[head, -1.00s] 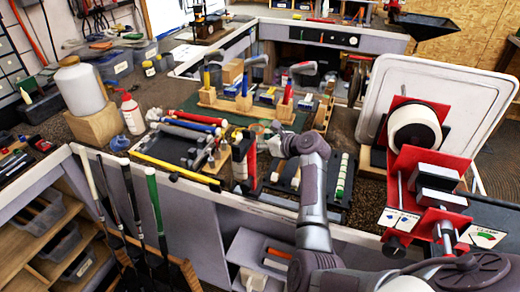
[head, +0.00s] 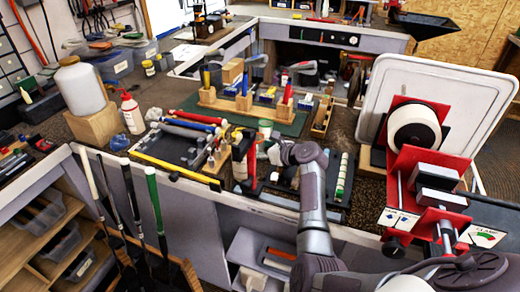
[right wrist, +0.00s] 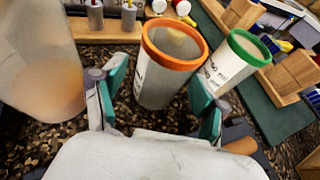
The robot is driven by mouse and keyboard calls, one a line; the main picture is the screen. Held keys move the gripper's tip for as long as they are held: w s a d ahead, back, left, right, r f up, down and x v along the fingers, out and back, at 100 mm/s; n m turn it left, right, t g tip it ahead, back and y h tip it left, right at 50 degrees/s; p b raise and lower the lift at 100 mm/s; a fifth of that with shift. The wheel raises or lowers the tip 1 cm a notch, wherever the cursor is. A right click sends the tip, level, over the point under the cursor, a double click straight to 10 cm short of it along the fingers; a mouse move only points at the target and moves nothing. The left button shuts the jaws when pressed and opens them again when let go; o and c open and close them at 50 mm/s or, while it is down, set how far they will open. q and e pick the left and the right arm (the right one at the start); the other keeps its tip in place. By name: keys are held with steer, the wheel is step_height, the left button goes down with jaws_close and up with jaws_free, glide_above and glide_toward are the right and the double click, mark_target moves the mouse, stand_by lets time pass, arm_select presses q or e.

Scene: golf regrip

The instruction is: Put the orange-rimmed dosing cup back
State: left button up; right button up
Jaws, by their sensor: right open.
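The orange-rimmed dosing cup (right wrist: 167,75) is whitish with dark print on its side. In the right wrist view it stands on the speckled brown bench top, between and slightly beyond the fingertips. My right gripper (right wrist: 160,88) is open, one finger on each side of the cup; I cannot tell whether either finger touches it. In the head view the right gripper (head: 272,151) is low over the bench, and the cup there is too small to make out surely. My left gripper is not in view.
A green-rimmed cup (right wrist: 236,62) stands close to the right finger. A large pale translucent object (right wrist: 40,70) is near the left finger. Wooden blocks (right wrist: 292,75) sit on a green mat (right wrist: 268,122). A red clamp machine (head: 430,160) stands right of my arm.

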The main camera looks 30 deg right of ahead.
steer(key=shift+r, duration=0.1)
steer(key=shift+s+d+r, duration=0.1)
steer(key=shift+s, duration=0.1)
steer(key=v, duration=1.1)
steer(key=shift+s+r, duration=0.1)
steer(key=shift+s, duration=0.2)
